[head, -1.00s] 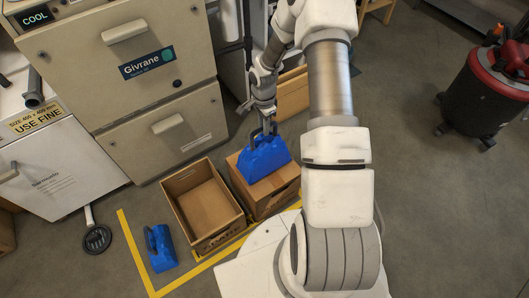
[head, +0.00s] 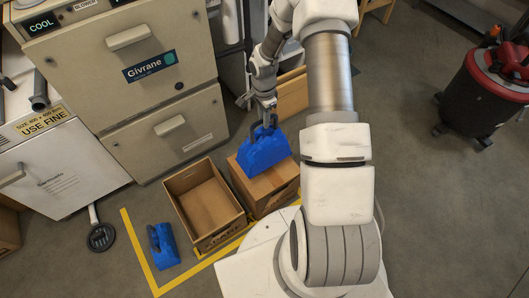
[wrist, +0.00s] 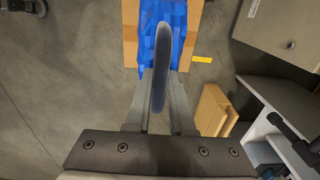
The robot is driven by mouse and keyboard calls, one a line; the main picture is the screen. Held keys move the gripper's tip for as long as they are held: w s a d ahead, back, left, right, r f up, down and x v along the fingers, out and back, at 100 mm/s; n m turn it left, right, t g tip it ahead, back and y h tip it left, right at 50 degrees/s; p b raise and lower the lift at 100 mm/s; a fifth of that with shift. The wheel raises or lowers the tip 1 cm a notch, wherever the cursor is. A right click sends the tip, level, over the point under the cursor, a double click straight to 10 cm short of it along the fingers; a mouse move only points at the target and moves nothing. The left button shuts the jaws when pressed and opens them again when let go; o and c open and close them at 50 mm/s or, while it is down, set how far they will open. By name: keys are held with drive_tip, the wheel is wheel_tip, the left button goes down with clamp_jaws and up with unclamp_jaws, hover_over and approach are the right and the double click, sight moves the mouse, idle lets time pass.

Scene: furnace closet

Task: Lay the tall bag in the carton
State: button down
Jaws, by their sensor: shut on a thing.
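A blue bag (head: 262,153) with an upright handle is on top of a closed brown box; whether it rests there or hangs just clear I cannot tell. My gripper (head: 265,116) is shut on its handle from above. In the wrist view the dark handle (wrist: 161,62) runs between the fingers of my gripper (wrist: 160,88), and the blue bag (wrist: 176,15) shows beyond. An open, empty carton (head: 178,190) stands on the floor just left of the closed box.
The closed box (head: 272,196) touches or nearly touches the carton. Another blue bag (head: 163,246) is on the floor to the left, inside yellow tape (head: 136,246). The beige furnace cabinet (head: 150,140) rises behind. A red and black vacuum (head: 480,95) stands far right.

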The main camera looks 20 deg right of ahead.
wheel_tip(320, 180, up, 2)
drive_tip(key=shift+p, duration=0.45)
